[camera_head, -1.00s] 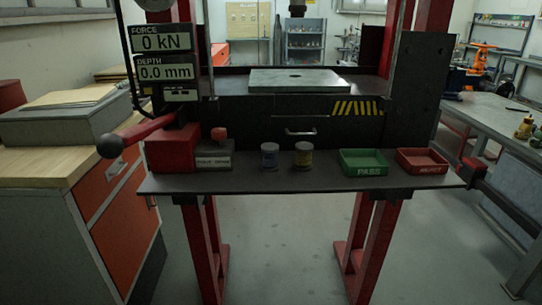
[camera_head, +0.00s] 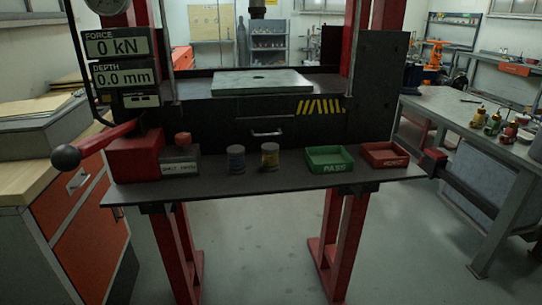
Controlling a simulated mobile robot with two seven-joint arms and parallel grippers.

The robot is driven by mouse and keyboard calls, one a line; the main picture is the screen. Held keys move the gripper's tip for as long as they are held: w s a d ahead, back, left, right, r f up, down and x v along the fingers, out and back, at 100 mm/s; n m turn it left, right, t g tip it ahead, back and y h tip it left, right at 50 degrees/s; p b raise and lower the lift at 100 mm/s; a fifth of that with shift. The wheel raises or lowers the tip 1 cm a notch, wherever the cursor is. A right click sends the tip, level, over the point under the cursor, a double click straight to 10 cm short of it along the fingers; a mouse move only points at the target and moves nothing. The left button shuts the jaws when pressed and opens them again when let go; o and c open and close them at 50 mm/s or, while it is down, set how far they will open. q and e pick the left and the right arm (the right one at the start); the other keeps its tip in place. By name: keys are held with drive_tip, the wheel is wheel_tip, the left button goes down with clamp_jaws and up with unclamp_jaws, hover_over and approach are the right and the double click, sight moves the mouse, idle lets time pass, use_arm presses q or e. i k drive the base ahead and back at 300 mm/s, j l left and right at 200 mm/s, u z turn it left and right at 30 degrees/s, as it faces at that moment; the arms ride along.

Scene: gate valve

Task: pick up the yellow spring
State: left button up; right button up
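The yellow spring (camera_head: 270,157) stands upright on the dark front shelf (camera_head: 220,189) of a red press. A blue spring (camera_head: 236,159) stands just to its left, a small gap apart. To its right is the green PASS tray (camera_head: 329,160). Neither of my grippers is in view.
A red tray (camera_head: 385,155) sits at the shelf's right end. A box with a red button (camera_head: 182,156) and a red lever with a black ball (camera_head: 66,157) are at the left. An orange-fronted cabinet (camera_head: 75,200) stands left, a bench (camera_head: 470,125) right. Floor in front is clear.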

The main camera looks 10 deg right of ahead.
sight(269, 165)
drive_tip(key=i+l, duration=0.1)
drive_tip(key=l, duration=0.3)
drive_tip(key=i+l, duration=0.15)
drive_tip(key=l, duration=0.3)
drive_tip(key=i+l, duration=0.1)
drive_tip(key=l, duration=0.3)
drive_tip(key=i+l, duration=0.1)
drive_tip(key=l, duration=0.3)
drive_tip(key=u, duration=0.05)
